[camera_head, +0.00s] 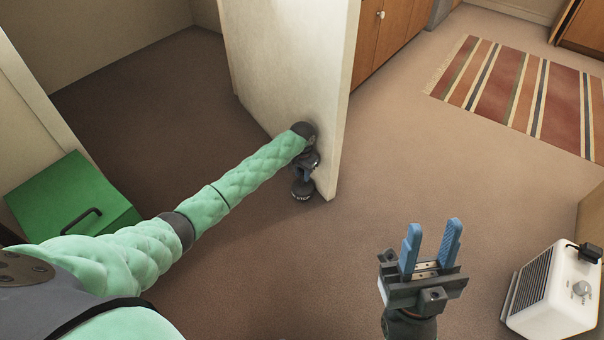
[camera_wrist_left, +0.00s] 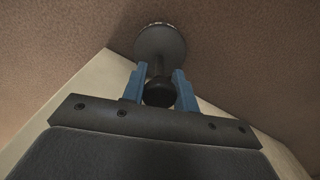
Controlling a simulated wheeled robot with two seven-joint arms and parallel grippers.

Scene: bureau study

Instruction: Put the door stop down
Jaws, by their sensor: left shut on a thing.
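The door stop (camera_head: 302,191) is a dark, round-based piece with a knob on top, at the bottom edge of the open white door (camera_head: 290,75). My left gripper (camera_head: 307,172) is shut on it, beside the door's free edge. In the left wrist view the blue fingers (camera_wrist_left: 159,92) close around the dark knob, and the wide round base of the door stop (camera_wrist_left: 160,43) shows beyond them against the carpet. I cannot tell whether the base touches the floor. My right gripper (camera_head: 431,245) is open and empty above the carpet at the lower right.
A white heater (camera_head: 560,290) stands on the floor at the lower right. A green box (camera_head: 70,197) with a black handle is at the left. A striped rug (camera_head: 530,95) and wooden cabinets (camera_head: 385,35) lie further back. The carpet (camera_head: 400,165) between is clear.

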